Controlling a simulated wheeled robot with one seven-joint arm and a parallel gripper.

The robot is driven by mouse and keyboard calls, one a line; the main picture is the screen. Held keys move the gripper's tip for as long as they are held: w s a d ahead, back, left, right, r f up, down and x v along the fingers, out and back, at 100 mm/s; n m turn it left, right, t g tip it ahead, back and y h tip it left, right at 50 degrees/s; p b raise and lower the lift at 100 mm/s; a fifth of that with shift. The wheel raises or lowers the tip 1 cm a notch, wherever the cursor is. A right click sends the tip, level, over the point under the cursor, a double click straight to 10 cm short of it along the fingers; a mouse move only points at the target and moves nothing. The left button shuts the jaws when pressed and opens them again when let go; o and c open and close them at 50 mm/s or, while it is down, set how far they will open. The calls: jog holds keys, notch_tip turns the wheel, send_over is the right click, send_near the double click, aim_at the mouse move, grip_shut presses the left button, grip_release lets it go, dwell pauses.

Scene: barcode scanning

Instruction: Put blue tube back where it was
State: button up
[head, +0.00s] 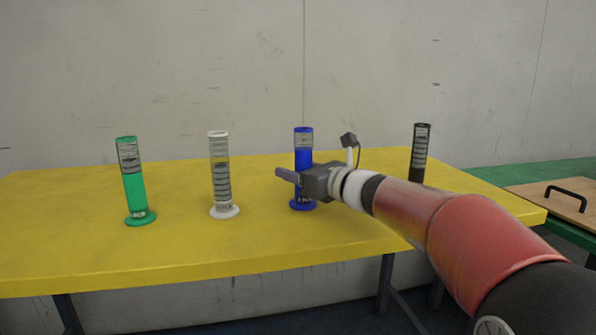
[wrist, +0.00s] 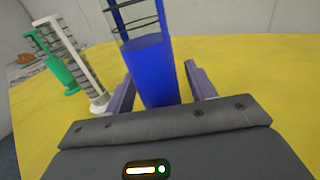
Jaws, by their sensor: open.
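The blue tube (head: 303,158) stands upright on the yellow table (head: 100,255), between the white tube and the black tube. My gripper (head: 283,178) is at the blue tube's lower half and hides part of it in the head view. In the wrist view, the blue tube (wrist: 155,70) rises between the two fingers of my gripper (wrist: 158,80). The fingers are open, with a visible gap on the tube's right side. The tube's base is hidden by the gripper body in the wrist view.
A green tube (head: 135,185) and a white tube (head: 220,175) stand to the left. A black tube (head: 420,155) stands to the right behind my arm. A wooden board with a black handle (head: 568,195) lies at the far right. The table's front left is clear.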

jog(key=shift+r, duration=0.2)
jog(key=b+v, duration=0.1)
jog(key=v, duration=1.1)
jog(key=shift+f, duration=0.1)
